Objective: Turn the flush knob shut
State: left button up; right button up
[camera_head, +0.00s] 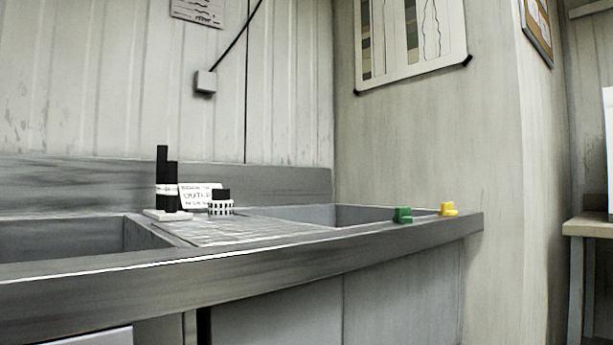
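I cannot tell for sure which thing is the flush knob. A small round piece with a white, dark-slotted band and a black block on top (221,203) stands on the ribbed drainboard between the two basins. A green piece (403,215) and a yellow piece (449,209), each knob-like and small, sit near the right end of the counter's front rim. Their turned positions are too small to read. Neither of my grippers is in view.
The grey sink counter (300,252) has a left basin (70,238) and a right basin (330,215). Two black upright pieces on a pale base (167,214) stand beside a lettered card (199,194). A wall closes the right end; a table (590,226) stands far right.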

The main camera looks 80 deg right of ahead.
aim_at(402, 213)
jog(key=k+z, duration=0.1)
jog(key=z, duration=0.75)
